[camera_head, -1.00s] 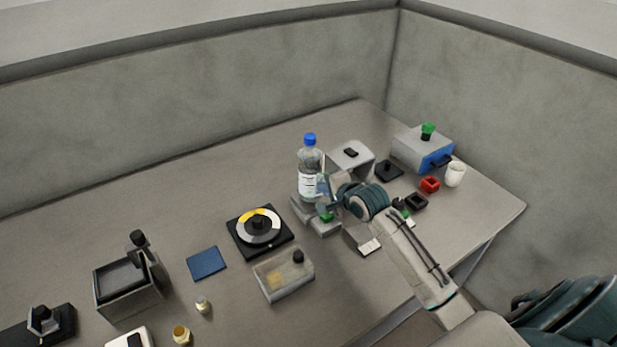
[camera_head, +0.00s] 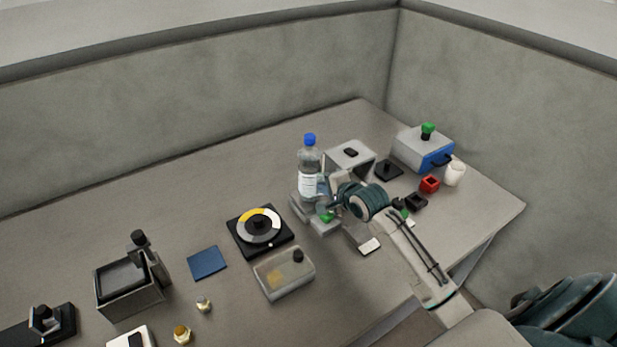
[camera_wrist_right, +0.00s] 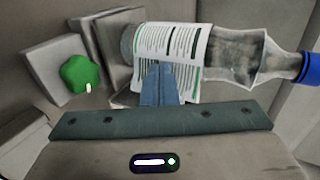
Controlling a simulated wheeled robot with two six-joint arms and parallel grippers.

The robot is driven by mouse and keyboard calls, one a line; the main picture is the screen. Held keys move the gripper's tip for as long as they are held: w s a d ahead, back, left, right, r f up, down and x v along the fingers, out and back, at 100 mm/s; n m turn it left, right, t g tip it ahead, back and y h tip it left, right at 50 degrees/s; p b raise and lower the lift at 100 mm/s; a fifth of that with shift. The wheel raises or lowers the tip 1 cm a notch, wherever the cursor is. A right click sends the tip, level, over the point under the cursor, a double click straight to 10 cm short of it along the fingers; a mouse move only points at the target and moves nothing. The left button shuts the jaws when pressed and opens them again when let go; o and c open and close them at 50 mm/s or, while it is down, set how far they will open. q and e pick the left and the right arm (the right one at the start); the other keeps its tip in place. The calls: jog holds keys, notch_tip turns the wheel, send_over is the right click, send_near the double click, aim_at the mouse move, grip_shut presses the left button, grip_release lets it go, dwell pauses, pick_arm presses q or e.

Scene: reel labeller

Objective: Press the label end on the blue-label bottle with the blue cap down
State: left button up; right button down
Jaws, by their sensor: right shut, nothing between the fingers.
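The clear bottle (camera_head: 309,162) with a blue cap (camera_head: 309,139) stands upright on a grey stand (camera_head: 299,208). Its label (camera_head: 307,185) looks mostly white. In the right wrist view the bottle (camera_wrist_right: 232,55) lies sideways across the picture, and the white label (camera_wrist_right: 192,44) has dark print and green lines. A loose-looking label edge shows beside the fingers. My right gripper (camera_head: 326,204) is shut and empty at the bottle's lower right side. Its blue-grey fingertips (camera_wrist_right: 158,80) overlap the label in the right wrist view; I cannot tell whether they touch. My left gripper is out of view.
A green knob (camera_wrist_right: 80,73) sits beside the bottle's base. A grey box (camera_head: 350,155) stands close behind the gripper.

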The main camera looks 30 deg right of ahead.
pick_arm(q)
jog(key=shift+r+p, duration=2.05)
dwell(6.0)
